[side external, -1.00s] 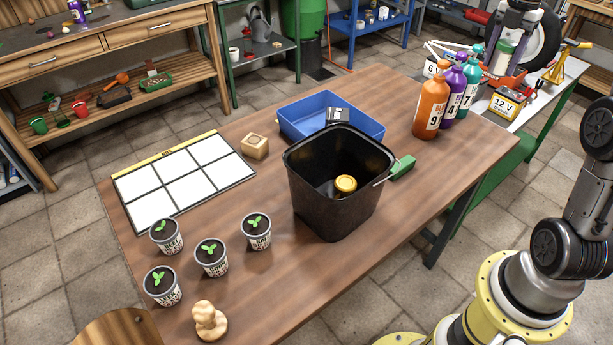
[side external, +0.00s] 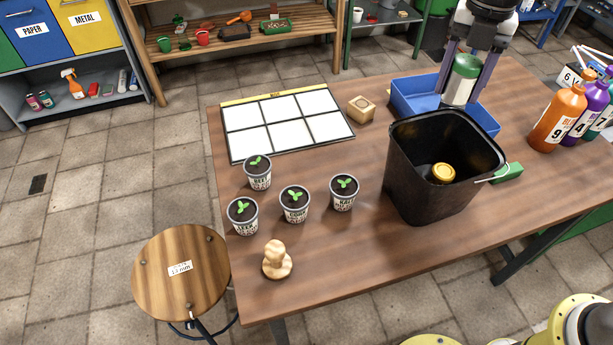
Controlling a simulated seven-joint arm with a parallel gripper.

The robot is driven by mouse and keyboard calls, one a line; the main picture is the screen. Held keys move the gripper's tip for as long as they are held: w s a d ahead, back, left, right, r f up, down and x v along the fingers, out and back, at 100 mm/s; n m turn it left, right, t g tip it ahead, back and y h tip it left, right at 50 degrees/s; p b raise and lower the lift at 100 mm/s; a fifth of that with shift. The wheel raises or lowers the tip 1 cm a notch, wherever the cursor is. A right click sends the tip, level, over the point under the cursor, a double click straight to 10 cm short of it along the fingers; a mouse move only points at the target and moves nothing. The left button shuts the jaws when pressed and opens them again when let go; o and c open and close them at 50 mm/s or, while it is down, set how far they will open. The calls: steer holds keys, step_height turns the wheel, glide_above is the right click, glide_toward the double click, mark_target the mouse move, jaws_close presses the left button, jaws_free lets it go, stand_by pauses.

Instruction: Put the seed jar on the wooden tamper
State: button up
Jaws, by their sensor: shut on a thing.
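The seed jar (side external: 462,80), pale with a green lid, is upright between the two fingers of my gripper (side external: 466,72). My gripper is shut on it and holds it above the table, in the picture behind the black bucket and over the blue tray. The jar's lower end overlaps the tray in the view; its exact height is hard to tell. The wooden tamper (side external: 277,262), a pale knobbed piece on a round base, stands upright on the table near its front left edge, well to the left of my gripper. Nothing is on it.
The tall black bucket (side external: 410,170) holds a gold-topped item (side external: 443,173). The blue tray (side external: 415,92) lies behind it. Several seedling pots (side external: 294,203) stand behind the tamper. A wooden block (side external: 361,109), a white-celled board (side external: 285,125) and bottles (side external: 557,118) are also on the table.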

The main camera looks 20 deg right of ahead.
steer(key=s+a+n, duration=0.3)
steer(key=s+a, duration=0.5)
steer(key=a, duration=0.3)
steer(key=s+a+n, duration=0.3)
steer(key=s+a, duration=0.6)
steer(key=a, duration=0.2)
glide_above(274, 250)
step_height(274, 250, down, 15)
steer(key=shift+d+r, duration=0.1)
steer(key=shift+r, duration=0.05)
steer(key=shift+f, duration=1.65)
steer(key=shift+f, duration=0.15)
steer(key=o, duration=1.4)
steer(key=shift+c, duration=0.2)
